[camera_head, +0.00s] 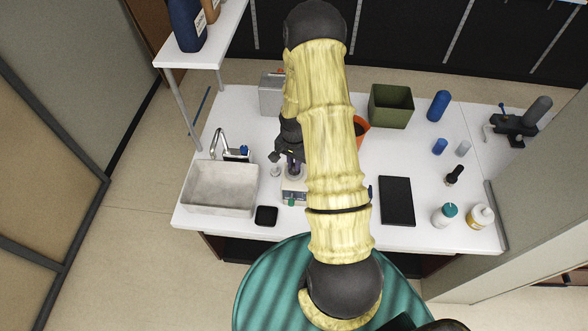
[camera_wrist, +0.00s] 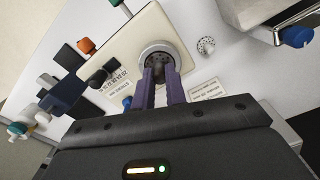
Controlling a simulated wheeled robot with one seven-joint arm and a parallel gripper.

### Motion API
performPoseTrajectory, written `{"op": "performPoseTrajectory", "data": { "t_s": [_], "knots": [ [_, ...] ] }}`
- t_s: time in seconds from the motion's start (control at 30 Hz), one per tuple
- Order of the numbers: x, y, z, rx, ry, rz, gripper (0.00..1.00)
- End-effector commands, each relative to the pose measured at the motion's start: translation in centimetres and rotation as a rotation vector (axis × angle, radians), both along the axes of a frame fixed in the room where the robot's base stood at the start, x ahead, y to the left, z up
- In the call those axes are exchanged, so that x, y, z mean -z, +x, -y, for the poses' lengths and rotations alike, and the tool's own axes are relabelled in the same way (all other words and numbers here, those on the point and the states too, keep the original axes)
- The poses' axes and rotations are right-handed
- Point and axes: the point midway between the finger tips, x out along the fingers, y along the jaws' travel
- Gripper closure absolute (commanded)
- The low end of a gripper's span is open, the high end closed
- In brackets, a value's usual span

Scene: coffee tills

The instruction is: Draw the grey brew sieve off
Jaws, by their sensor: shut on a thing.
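The grey brew sieve (camera_wrist: 157,47) is a round metal piece on a cream plate in the wrist view. My gripper (camera_wrist: 163,72) has two purple fingers, and they are shut on the sieve at its near side. The sieve still appears set in the plate; whether it has lifted is not clear. In the head view my gripper (camera_head: 292,167) is over a small cream machine (camera_head: 293,192) on the white counter, left of my arm. The fingers and my arm hide much of the machine, and I cannot make out the sieve there.
A grey sink basin (camera_head: 218,188) with a tap is to the left. A black pad (camera_head: 266,216) lies in front. A green bin (camera_head: 391,106), a dark tablet (camera_head: 397,201) and several bottles stand to the right.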

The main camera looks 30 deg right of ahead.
Motion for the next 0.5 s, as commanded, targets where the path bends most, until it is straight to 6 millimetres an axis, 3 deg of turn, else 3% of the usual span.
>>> {"op": "performPoseTrajectory", "data": {
  "t_s": [0.5],
  "knots": [
    [-2.7, 0.1, 0.0, 0.001, 0.000, 0.001, 1.00]
  ]
}}
